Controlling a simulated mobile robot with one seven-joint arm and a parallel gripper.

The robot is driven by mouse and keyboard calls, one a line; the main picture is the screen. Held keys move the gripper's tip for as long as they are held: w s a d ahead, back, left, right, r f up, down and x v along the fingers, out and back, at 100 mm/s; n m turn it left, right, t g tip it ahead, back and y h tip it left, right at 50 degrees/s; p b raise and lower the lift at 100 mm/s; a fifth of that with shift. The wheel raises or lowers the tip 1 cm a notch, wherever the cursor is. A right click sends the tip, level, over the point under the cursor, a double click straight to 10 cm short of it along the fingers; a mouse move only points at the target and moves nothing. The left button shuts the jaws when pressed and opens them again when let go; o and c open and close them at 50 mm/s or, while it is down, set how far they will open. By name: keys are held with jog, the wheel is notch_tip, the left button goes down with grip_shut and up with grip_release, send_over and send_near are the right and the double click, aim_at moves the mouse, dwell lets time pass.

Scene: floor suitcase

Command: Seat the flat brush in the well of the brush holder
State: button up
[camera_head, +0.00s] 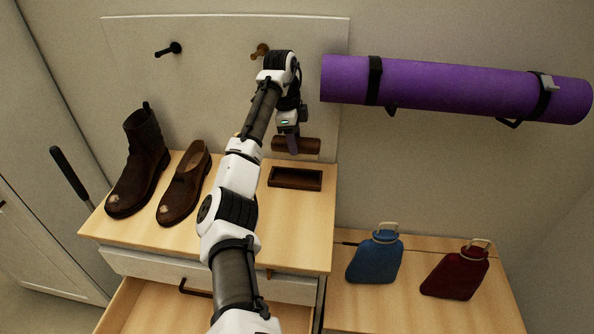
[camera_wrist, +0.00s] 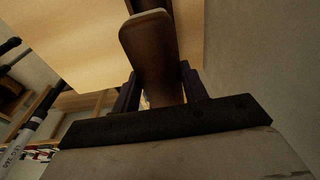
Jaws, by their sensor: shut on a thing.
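The flat brush (camera_head: 309,146) is a brown bar, held level in my gripper (camera_head: 292,148) in the head view. My gripper is shut on it near its middle, and the fingers hide part of it. The brush also shows in the wrist view (camera_wrist: 150,55), between the two fingers (camera_wrist: 160,92). The brush holder (camera_head: 295,187) is a dark brown rectangular tray with a sunken well, on the cabinet top. In the head view the brush appears just beyond and above the holder, apart from it. The well looks empty.
A tall boot (camera_head: 140,160) and a low shoe (camera_head: 184,184) stand left of the holder on the cabinet top (camera_head: 310,225). A purple rolled mat (camera_head: 450,88) hangs on the wall. Blue (camera_head: 375,258) and red (camera_head: 456,272) bottles stand lower right. A drawer (camera_head: 150,305) is open below.

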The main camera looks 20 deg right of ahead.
notch_tip(320, 180, down, 5)
jog(key=shift+s+r+b, duration=0.1)
jog(key=shift+b, duration=0.25)
jog(key=shift+f+p, duration=0.75)
jog(key=shift+f, duration=1.65)
jog(key=o, duration=1)
jog(key=shift+f, duration=0.15)
jog(key=shift+o, duration=0.2)
jog(key=shift+w+a+r+b, duration=0.1)
jog(key=shift+a+r+b, duration=0.1)
jog(key=shift+r, duration=1.1)
jog(key=shift+w+a+r+b, duration=0.1)
jog(key=shift+a+r+b, duration=0.05)
jog(key=shift+r, duration=1.1)
jog(key=shift+w+a+r+b, duration=0.1)
jog(key=shift+a+r+b, duration=0.1)
jog(key=shift+r, duration=1.1)
